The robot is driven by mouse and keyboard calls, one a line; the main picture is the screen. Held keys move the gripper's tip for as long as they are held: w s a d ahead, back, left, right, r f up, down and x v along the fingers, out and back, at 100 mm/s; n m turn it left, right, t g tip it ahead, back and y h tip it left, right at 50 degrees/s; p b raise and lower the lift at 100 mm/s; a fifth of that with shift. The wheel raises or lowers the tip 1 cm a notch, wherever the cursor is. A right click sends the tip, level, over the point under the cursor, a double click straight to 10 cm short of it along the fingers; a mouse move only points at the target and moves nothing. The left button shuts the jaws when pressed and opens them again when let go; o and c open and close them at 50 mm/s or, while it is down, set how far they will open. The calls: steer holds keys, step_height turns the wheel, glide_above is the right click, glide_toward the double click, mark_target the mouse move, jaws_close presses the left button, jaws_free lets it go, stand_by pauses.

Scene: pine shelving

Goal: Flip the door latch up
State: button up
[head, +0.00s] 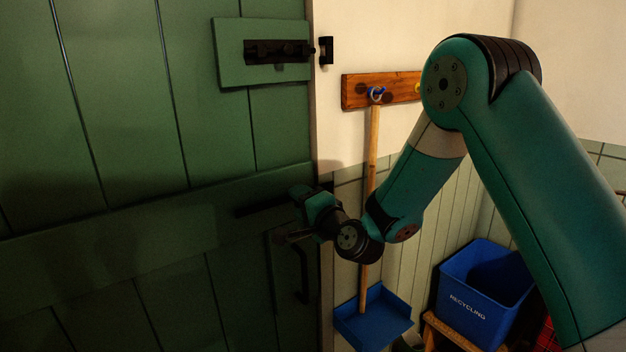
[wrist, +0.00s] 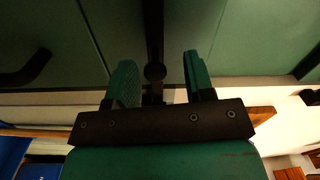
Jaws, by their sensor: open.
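The green door (head: 110,100) fills the left of the head view. A dark latch bar (head: 255,208) runs across it, its right part hidden behind my gripper. A dark pull handle (head: 303,272) sits below the bar. My gripper (head: 302,193) is at the door near its right edge. In the wrist view my gripper (wrist: 160,80) is open, one green finger on each side of a dark bar (wrist: 154,30) with a rounded knob (wrist: 155,72). Gaps show between bar and fingers. A dark curved handle (wrist: 25,68) shows at the left there.
A black sliding bolt (head: 278,52) sits on a green board above. Right of the door, a wooden peg rail (head: 352,91) holds a long-handled blue dustpan (head: 375,325). A blue recycling bin (head: 480,295) stands on a wooden stool (head: 450,333) at lower right.

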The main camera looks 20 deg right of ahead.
mark_target(283, 180)
steer(key=shift+p+x, duration=0.45)
steer(key=shift+x, duration=0.3)
jaws_close()
steer(key=shift+a+r+n, duration=0.25)
steer(key=shift+r+n, duration=0.55)
steer(key=shift+r, duration=0.2)
steer(key=shift+a+r+n, duration=0.25)
steer(key=shift+r+n, duration=0.55)
steer(key=shift+r, duration=0.25)
jaws_free()
steer(key=shift+a, duration=0.15)
steer(key=shift+s+f, duration=0.1)
steer(key=shift+f, duration=0.05)
